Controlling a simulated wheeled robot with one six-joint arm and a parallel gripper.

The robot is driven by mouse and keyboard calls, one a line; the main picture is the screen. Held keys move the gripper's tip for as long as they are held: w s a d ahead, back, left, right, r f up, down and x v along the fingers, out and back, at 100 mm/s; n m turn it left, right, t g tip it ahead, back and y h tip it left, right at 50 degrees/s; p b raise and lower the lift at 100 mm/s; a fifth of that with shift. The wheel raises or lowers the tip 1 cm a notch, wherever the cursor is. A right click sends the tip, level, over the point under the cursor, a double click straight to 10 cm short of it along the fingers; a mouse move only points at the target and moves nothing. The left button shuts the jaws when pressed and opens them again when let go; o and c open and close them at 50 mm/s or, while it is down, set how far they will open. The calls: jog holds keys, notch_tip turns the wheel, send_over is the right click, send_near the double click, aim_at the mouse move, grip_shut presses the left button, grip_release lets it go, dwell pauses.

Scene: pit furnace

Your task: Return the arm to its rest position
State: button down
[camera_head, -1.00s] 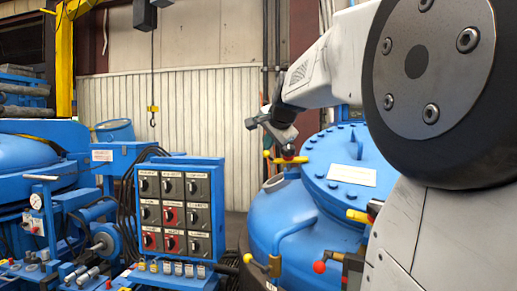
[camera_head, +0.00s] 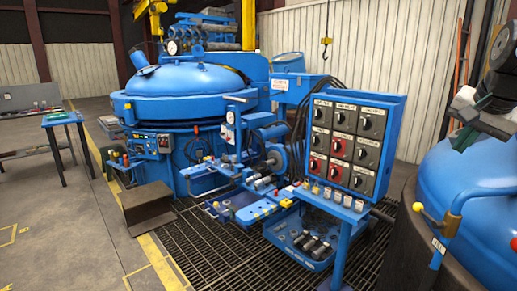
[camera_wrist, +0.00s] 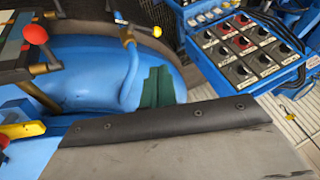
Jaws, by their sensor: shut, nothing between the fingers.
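My gripper (camera_head: 466,136) shows at the right edge of the head view, in front of the rounded blue vessel (camera_head: 470,185). Its dark crossbar and green fingers are visible, with part of my arm above. In the wrist view, the green fingers (camera_wrist: 157,86) are together and empty, beyond the dark edge of a grey plate. The blue vessel (camera_wrist: 85,75) lies behind them. Most of my arm is outside the head view.
A control panel (camera_head: 345,145) with black and red switches stands left of the vessel. A yellow-knobbed bent handle (camera_head: 450,222) rises from the vessel. A large blue furnace (camera_head: 190,90) stands farther left. Open floor (camera_head: 60,220) lies at far left.

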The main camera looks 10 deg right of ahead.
jog(key=s+a+f+n+g+y, duration=0.1)
jog(key=s+a+f+n+g, duration=0.1)
jog(key=s+a+f+n, duration=0.4)
jog(key=s+a+f+n+g+y, duration=0.1)
jog(key=s+a+f+n+g, duration=0.1)
jog(key=s+a+f+n, duration=0.3)
jog(key=shift+s+a+f+n+g, duration=0.35)
jog(key=shift+s+a+f, duration=1.75)
jog(key=shift+s+a, duration=2.45)
jog(key=shift+w+a, duration=0.95)
